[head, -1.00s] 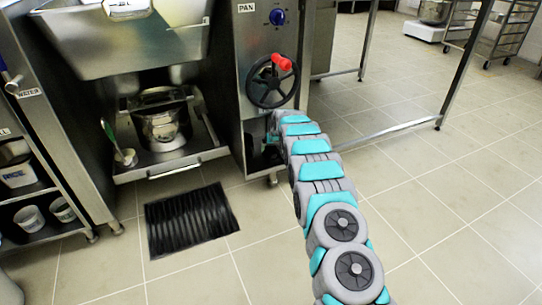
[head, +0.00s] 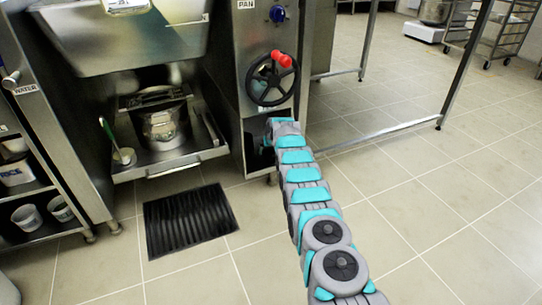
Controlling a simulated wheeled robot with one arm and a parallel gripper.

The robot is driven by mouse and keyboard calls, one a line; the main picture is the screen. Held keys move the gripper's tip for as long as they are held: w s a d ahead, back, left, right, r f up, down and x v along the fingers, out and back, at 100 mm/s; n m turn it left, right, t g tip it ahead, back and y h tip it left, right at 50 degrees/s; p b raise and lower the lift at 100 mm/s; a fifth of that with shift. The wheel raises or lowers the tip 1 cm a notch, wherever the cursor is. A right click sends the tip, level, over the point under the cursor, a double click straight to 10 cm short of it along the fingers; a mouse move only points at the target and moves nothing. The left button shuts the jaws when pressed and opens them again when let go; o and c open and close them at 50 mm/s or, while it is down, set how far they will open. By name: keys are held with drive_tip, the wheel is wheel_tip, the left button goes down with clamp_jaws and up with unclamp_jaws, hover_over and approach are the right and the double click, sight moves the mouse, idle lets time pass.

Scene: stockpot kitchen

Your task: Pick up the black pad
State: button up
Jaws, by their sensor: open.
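A black ribbed mat (head: 190,218) lies flat on the tiled floor in front of the machine. It is the only flat black pad-like thing I can make out, and I cannot tell whether it is the pad meant. My grey and turquoise arm reaches from the lower right to the front of the steel cabinet, below the black handwheel. My gripper is hidden at the arm's far end, by the dark recess of the cabinet. Nothing held can be seen. The arm passes to the right of the mat, apart from it.
The handwheel (head: 250,88) with its red knob juts out just above the arm's far end. A steel pot (head: 162,126) stands on a low shelf left of the cabinet (head: 225,95). A shelf rack stands at far left. The floor (head: 430,220) at right is open.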

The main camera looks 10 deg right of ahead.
drive_tip(key=shift+f, duration=0.4)
drive_tip(key=shift+w, duration=0.1)
drive_tip(key=shift+c, duration=0.2)
drive_tip(key=c, duration=1.2)
